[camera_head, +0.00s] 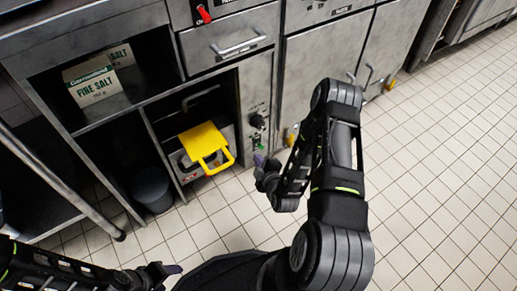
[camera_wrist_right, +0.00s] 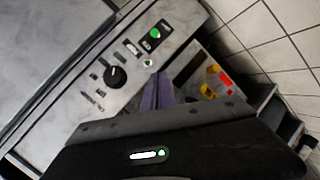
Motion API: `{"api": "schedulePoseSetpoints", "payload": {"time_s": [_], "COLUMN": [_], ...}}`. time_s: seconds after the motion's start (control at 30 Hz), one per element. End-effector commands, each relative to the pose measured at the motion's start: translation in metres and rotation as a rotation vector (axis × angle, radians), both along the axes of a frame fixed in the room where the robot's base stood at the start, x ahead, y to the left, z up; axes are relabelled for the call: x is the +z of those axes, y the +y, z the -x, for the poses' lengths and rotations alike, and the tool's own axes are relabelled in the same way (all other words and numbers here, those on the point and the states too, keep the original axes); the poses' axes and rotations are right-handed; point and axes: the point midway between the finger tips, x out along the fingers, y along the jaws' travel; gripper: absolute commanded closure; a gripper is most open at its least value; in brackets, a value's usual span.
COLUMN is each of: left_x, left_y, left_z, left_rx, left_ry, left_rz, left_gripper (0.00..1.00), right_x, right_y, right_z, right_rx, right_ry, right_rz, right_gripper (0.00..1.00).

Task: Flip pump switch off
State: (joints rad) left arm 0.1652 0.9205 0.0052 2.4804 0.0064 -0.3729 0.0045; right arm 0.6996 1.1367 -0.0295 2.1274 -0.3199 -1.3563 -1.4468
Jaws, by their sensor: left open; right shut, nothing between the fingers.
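A grey control panel (camera_head: 254,93) stands upright beside an open cabinet bay. In the right wrist view the panel (camera_wrist_right: 85,115) carries a black round knob (camera_wrist_right: 115,76), a small toggle (camera_wrist_right: 132,47), a round green light (camera_wrist_right: 148,63) and a dark rocker switch with a lit green part (camera_wrist_right: 153,36). The labels are too small to read, so I cannot tell which is the pump switch. My right gripper (camera_head: 260,163) is shut and empty, its purple fingertips (camera_wrist_right: 157,90) close to the panel's lower part; contact is unclear. My left gripper (camera_head: 163,270) is open, low at the left.
Fine salt boxes (camera_head: 92,80) stand on a shelf. A dark bucket (camera_head: 152,188) is below. A drawer handle (camera_head: 238,45) juts out above. The tiled floor (camera_head: 430,190) at right is clear.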

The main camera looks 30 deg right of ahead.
Motion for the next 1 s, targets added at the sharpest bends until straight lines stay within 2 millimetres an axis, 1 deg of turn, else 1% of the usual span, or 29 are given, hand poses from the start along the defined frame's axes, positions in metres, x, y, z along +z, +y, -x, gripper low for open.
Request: {"api": "schedulePoseSetpoints", "payload": {"time_s": [0.23,0.37,0.57,0.9,1.0], "left_x": [-0.001,-0.004,-0.016,-0.046,-0.054], "left_y": [0.000,0.000,0.000,-0.001,-0.001], "left_z": [0.000,0.000,-0.002,-0.007,-0.008], "left_rx": [0.000,0.000,0.003,0.009,0.011], "left_ry": [0.000,-0.001,-0.005,-0.018,-0.022], "left_rz": [0.000,0.000,-0.001,-0.003,-0.005], "left_gripper": [0.41,0.41,0.41,0.41,0.41], "right_x": [-0.001,-0.005,-0.018,-0.050,-0.058], "right_y": [0.000,-0.001,-0.007,-0.022,-0.038], "right_z": [-0.001,-0.007,-0.030,-0.089,-0.083], "right_rx": [0.000,0.000,-0.001,-0.002,-0.006], "right_ry": [0.001,0.001,0.000,0.001,0.003], "right_rz": [-0.003,-0.003,-0.003,-0.005,-0.005], "right_gripper": [1.00,1.00,1.00,1.00,1.00]}}
